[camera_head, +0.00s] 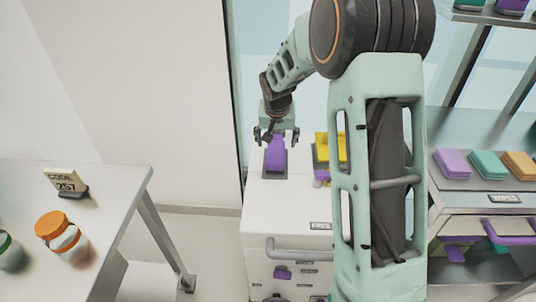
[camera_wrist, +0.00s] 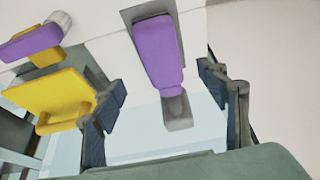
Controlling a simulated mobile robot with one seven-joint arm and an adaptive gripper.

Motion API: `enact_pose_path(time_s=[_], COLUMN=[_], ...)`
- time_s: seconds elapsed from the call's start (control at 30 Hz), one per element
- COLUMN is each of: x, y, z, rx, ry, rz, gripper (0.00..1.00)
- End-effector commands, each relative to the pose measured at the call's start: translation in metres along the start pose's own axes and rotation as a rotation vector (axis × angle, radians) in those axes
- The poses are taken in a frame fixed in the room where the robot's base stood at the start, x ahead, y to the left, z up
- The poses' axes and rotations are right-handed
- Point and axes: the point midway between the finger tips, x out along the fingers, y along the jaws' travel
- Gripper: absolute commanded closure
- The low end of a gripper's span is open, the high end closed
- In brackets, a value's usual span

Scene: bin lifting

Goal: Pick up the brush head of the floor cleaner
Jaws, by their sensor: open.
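A long purple piece (camera_head: 275,153) lies in a dark grey recess or holder on top of a white cabinet. In the wrist view this purple piece (camera_wrist: 158,52) has a grey end (camera_wrist: 177,112). It may be the brush head, but I cannot tell for sure. My gripper (camera_head: 276,137) is just above the piece, pointing down. In the wrist view my gripper (camera_wrist: 160,80) is open, with one finger on each side of the piece. Gaps show between both fingers and the piece, and nothing is held.
A yellow piece (camera_wrist: 58,100) with a purple and grey part (camera_wrist: 35,42) sits beside it on the cabinet (camera_head: 262,205). My arm partly hides this area in the head view. A table (camera_head: 115,182) with jars stands at left. Wipes packs (camera_head: 452,163) lie at right.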

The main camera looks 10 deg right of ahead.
Motion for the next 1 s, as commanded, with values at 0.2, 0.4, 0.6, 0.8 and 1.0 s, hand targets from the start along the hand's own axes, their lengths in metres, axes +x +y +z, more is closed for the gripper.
enact_pose_path(time_s=[0.2, 0.4, 0.6, 0.8, 1.0], x=[0.034, 0.05, 0.07, 0.095, 0.101], y=[0.0, -0.001, -0.002, -0.003, -0.003], z=[0.001, 0.0, -0.001, -0.003, -0.004], rx=[0.001, 0.002, 0.002, 0.003, 0.003], ry=[-0.003, -0.002, -0.003, -0.002, -0.001], rz=[0.0, 0.0, 0.0, 0.0, 0.0], gripper=[0.33, 0.33, 0.33, 0.33, 0.33])
